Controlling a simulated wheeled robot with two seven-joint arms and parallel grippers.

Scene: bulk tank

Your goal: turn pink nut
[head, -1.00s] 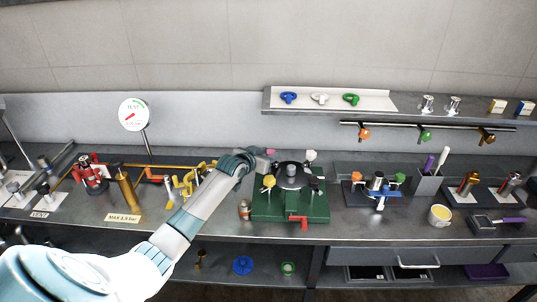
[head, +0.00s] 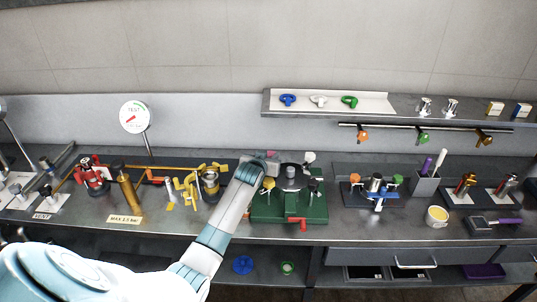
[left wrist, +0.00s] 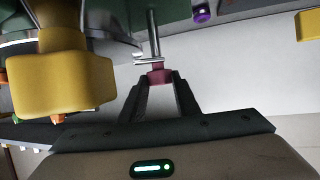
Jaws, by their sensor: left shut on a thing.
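The pink nut (head: 272,154) shows at the back left of the green fixture (head: 300,211), partly hidden by my left arm. In the left wrist view the pink nut (left wrist: 158,76) sits on the end of a grey rod, between the fingertips. My left gripper (head: 266,160) is shut on it. A round dark lid (head: 291,181) lies on the fixture. A yellow nut (head: 268,184) stands at its front left, a white nut (head: 309,158) at its back right and a black nut (head: 315,185) at its front right. My right gripper is not in view.
A red handle (head: 301,224) sticks out at the fixture's front. The yellow nut (left wrist: 68,82) looms close beside my fingers in the left wrist view. Yellow valves (head: 188,184) stand left of my forearm. A shelf (head: 410,115) hangs behind.

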